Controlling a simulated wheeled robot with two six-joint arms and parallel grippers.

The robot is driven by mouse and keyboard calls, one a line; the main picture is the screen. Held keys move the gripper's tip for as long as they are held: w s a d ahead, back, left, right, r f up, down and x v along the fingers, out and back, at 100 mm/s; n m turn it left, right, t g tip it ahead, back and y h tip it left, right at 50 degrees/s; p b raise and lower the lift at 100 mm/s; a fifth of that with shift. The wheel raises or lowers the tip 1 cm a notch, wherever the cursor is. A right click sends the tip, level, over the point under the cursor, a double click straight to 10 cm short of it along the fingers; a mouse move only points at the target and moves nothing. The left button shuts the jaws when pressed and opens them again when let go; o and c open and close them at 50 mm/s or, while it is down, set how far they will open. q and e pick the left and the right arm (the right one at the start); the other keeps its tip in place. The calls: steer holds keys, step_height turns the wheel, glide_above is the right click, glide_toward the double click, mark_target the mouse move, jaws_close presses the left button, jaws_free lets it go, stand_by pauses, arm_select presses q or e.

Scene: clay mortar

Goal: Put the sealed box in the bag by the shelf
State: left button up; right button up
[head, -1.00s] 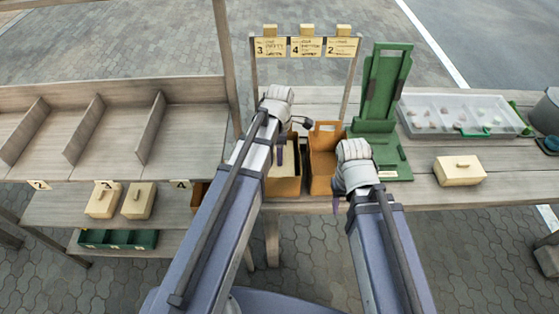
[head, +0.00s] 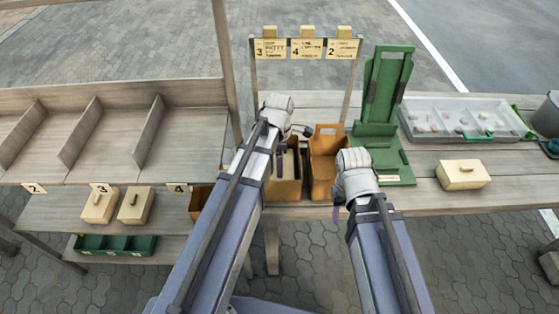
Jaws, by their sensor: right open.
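A cream box (head: 463,175) with a small handle-like piece on its lid sits closed on the right part of the table. Two open-topped brown bags stand at the table's front edge: a left one (head: 288,190), partly hidden by my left arm, and a right one (head: 324,165) with an upright handle panel. Another brown thing (head: 198,203) on the shelf's lower board is mostly hidden by that arm. My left gripper (head: 290,143) is over the left bag; its jaw opening is unclear. My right gripper (head: 340,212) is open, pointing down before the table edge, right of the right bag.
Two more cream boxes (head: 98,206) (head: 135,205) are on the left shelf's lower board, above a green divided tray (head: 115,245). A green stand (head: 378,120) and a clear tray (head: 465,118) occupy the table's back right. Numbered cards (head: 305,48) hang behind the bags.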

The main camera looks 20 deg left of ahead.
arm_select(q)
step_height(320, 180, up, 12)
steer(key=p, duration=1.2)
steer(key=s+d+m, duration=0.5)
steer(key=s+m, duration=0.2)
steer(key=m, duration=0.5)
steer(key=s+d+m+y, duration=0.1)
steer(key=s+d+m, duration=0.4)
steer(key=m, duration=0.8)
steer(key=shift+s+d+r, duration=0.2)
steer(key=shift+s+d, duration=0.05)
steer(key=shift+s, duration=0.9)
